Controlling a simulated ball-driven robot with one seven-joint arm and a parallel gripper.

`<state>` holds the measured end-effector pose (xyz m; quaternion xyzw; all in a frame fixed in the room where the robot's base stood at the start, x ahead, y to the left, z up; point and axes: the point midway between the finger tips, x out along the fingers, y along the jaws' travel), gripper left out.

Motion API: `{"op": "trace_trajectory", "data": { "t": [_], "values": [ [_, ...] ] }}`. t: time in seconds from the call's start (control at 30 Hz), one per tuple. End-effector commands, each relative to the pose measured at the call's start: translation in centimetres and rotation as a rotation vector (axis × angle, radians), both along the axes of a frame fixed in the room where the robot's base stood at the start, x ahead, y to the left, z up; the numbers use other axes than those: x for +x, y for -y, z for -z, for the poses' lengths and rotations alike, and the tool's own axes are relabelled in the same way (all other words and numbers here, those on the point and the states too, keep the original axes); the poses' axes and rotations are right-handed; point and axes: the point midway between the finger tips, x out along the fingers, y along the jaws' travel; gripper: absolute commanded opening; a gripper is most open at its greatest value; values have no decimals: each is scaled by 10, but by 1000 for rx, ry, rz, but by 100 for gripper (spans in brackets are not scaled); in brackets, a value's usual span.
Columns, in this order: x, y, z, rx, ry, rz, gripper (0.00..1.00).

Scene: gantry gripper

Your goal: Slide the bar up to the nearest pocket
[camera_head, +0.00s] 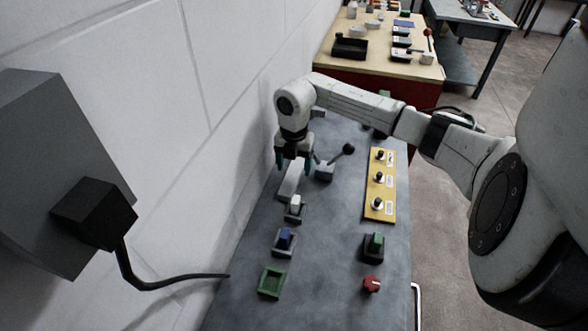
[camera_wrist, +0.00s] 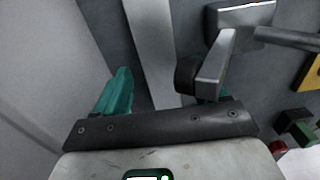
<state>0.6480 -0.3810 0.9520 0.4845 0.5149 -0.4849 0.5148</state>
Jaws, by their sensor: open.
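My gripper (camera_head: 294,163) has teal fingers and hangs over the grey bench near the wall. It is open, and its fingers stand apart in the wrist view (camera_wrist: 165,82). A long pale grey bar-like piece (camera_head: 291,183) lies just below it; in the wrist view a pale strip (camera_wrist: 152,45) runs between the fingers. A metal piece (camera_wrist: 217,65) with a dark round part (camera_wrist: 187,74) is by the right finger and partly hides it. I cannot tell whether they touch. No pocket can be made out for certain.
A lever with a black ball knob (camera_head: 347,149) stands right of my gripper. A yellow panel (camera_head: 380,186), a green block (camera_head: 376,242) and a red knob (camera_head: 371,284) are at right.

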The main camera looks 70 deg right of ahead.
Motion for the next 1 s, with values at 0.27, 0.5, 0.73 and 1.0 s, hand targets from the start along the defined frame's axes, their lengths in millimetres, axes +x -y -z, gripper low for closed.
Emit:
{"op": "trace_trajectory", "data": {
  "t": [0.27, 0.5, 0.73, 1.0],
  "values": [
    [0, 1, -53, -5, 1, -1, 72],
    [0, 1, -83, -2, 0, 1, 72],
    [0, 0, -90, 1, 1, 0, 72],
    [0, 0, -89, 0, 0, -12, 72]
  ]
}}
